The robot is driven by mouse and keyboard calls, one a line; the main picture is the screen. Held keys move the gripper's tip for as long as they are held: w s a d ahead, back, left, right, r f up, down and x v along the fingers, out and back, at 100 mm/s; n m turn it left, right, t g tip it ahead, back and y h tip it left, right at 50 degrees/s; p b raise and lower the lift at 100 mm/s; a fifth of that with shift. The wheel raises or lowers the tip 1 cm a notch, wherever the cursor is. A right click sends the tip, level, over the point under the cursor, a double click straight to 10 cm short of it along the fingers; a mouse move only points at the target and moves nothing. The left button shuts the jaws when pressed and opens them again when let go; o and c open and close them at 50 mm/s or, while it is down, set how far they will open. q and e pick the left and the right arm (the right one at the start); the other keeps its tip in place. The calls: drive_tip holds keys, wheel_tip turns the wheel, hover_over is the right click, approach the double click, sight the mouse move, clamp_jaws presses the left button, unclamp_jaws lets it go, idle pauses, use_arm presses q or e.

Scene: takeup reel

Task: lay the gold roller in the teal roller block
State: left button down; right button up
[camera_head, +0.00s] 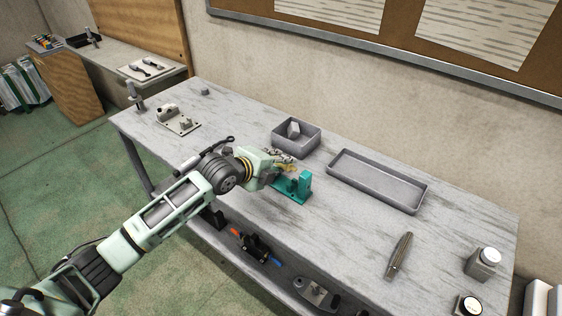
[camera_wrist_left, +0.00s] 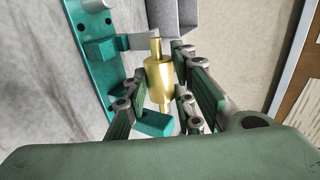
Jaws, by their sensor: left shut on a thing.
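The gold roller (camera_wrist_left: 160,79) is a short brass-coloured cylinder with thinner shaft ends. My left gripper (camera_wrist_left: 163,88) is shut on its thick middle; in the head view the gripper (camera_head: 284,165) hides most of the roller (camera_head: 288,168). The teal roller block (camera_wrist_left: 92,60) is a flat plate with holes and upright posts. My right gripper is not in view.
A grey square bin (camera_head: 313,140) with a light block inside stands behind the gripper. A long empty grey tray (camera_head: 379,181) is to its right. A bracket on a plate (camera_head: 178,121) is at left.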

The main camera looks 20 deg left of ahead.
use_arm(q)
drive_tip(key=shift+s+a+r, duration=0.1)
drive_tip(key=shift+s+r, duration=0.05)
drive_tip(key=shift+s, duration=0.05)
drive_tip(key=shift+w, duration=0.15)
drive_tip(key=shift+f, duration=0.5)
drive_tip(key=shift+w+f+b, duration=0.1)
drive_tip(key=shift+f+b, duration=0.85)
drive_tip(key=shift+f, duration=0.6)
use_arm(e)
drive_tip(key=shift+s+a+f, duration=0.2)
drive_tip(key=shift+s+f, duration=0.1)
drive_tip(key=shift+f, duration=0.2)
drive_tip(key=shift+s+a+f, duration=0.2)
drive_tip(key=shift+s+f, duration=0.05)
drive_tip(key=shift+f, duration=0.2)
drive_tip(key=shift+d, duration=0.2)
use_arm(q)
drive_tip(key=shift+f, duration=0.15)
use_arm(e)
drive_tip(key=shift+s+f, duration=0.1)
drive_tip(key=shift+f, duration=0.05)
